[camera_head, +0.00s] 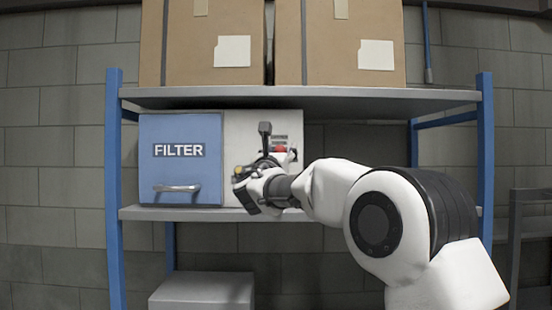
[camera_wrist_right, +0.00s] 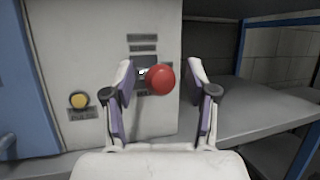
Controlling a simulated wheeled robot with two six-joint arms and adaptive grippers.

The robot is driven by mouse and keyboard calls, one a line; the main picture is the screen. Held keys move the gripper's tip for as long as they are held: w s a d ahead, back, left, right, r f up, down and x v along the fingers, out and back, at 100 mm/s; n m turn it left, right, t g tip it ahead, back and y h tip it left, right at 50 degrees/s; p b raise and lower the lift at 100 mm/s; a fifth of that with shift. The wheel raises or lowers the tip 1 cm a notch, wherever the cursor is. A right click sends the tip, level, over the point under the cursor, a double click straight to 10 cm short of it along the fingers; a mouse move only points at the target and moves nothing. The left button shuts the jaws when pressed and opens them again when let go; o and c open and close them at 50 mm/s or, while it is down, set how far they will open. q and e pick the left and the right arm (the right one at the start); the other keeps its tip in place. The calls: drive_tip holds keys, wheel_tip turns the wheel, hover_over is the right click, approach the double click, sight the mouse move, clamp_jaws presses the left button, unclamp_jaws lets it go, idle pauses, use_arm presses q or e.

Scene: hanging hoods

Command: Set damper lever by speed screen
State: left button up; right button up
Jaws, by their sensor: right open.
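A pale control panel (camera_head: 238,130) stands on the shelf beside a blue filter door. A red round knob (camera_wrist_right: 162,79), seemingly the damper lever's end, sticks out from it; it also shows in the head view (camera_head: 280,149). A small dark screen (camera_wrist_right: 143,73) is partly hidden behind the knob. My right gripper (camera_wrist_right: 160,72) is open, with one finger on each side of the knob. The knob appears between the fingers with gaps on both sides; I cannot tell how far ahead it lies. My left gripper is not in view.
A yellow button (camera_wrist_right: 79,100) sits on the panel left of the knob. The blue filter door (camera_head: 180,135) has a metal handle. Cartons (camera_head: 205,60) stand on the upper shelf (camera_head: 300,97). The shelf right of the panel (camera_wrist_right: 255,110) is bare.

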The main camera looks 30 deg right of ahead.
drive_tip(key=v, duration=1.1)
drive_tip(key=shift+s, duration=0.1)
